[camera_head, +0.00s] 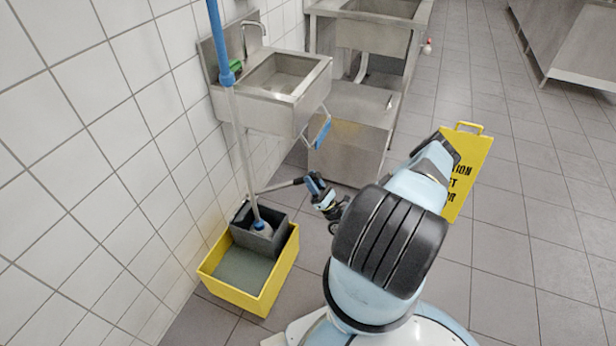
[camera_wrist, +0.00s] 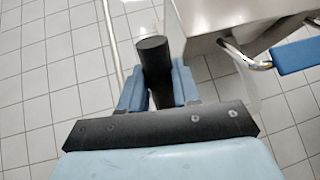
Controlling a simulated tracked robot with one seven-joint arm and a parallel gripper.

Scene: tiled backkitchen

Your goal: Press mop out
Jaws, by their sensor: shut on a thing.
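A yellow mop bucket (camera_head: 262,302) stands on the floor against the tiled wall, with water in its front part. A grey wringer (camera_head: 272,243) sits in its back part. My gripper (camera_head: 315,185) is at the lever's end. In the wrist view my gripper (camera_wrist: 160,88) is shut around the black lever grip (camera_wrist: 153,52).
A steel hand sink (camera_head: 300,95) with a blue-gripped bar (camera_head: 322,134) hangs close behind the lever. A steel sink unit (camera_head: 350,150) stands beyond. A yellow wet-floor sign (camera_head: 468,165) stands right, partly behind my arm. Floor on the right is open.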

